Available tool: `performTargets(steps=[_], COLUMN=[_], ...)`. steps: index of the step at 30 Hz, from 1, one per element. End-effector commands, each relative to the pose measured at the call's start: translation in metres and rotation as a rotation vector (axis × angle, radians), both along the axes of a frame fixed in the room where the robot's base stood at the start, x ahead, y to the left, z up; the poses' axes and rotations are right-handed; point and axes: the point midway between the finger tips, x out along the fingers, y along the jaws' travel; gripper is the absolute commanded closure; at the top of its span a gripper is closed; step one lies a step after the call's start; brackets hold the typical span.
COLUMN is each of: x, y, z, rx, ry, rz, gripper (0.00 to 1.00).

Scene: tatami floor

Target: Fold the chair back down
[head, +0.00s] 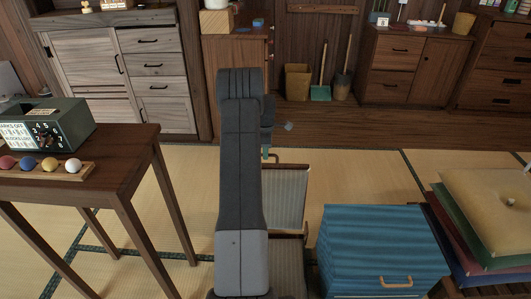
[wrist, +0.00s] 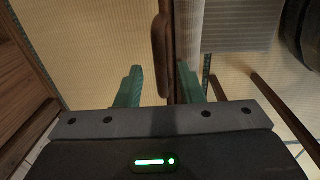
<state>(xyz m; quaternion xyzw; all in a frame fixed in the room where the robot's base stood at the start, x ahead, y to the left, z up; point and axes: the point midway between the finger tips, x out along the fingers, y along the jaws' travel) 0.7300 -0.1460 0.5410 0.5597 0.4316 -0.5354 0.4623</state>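The chair has a brown wooden frame and pale grey panels. In the head view its upper panel (head: 289,195) shows just right of my arm, with a lower panel (head: 289,265) below it; my arm hides its left part. In the wrist view a pale slatted panel (wrist: 238,25) lies at the upper right, beside a dark wooden rail (wrist: 174,60) and a rounded wooden piece (wrist: 160,45). My gripper (wrist: 159,80) has its two green fingers apart, with the rail between them in the picture. A gap shows left of the rail; contact on the right is unclear. In the head view a green fingertip (head: 266,153) shows near the panel's top edge.
A blue striped box (head: 383,245) stands right of the chair, with stacked cushions (head: 490,215) beyond it. A wooden table (head: 90,170) with a dark device and coloured balls stands at the left. Cabinets line the back wall. Tatami behind the chair is clear.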

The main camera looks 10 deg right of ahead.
Motion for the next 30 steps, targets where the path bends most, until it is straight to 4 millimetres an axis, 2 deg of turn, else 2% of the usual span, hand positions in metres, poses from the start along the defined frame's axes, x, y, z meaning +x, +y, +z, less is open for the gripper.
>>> performTargets(steps=[10, 15, 30], x=[0.0004, 0.0004, -0.008], y=[0.0, 0.0, 0.002], z=[-0.0031, -0.0029, -0.0031], rx=[0.0, 0.0, -0.008], ry=[-0.001, -0.001, -0.038], rz=[0.0, 0.0, 0.0], gripper=[0.68, 1.0, 1.0])
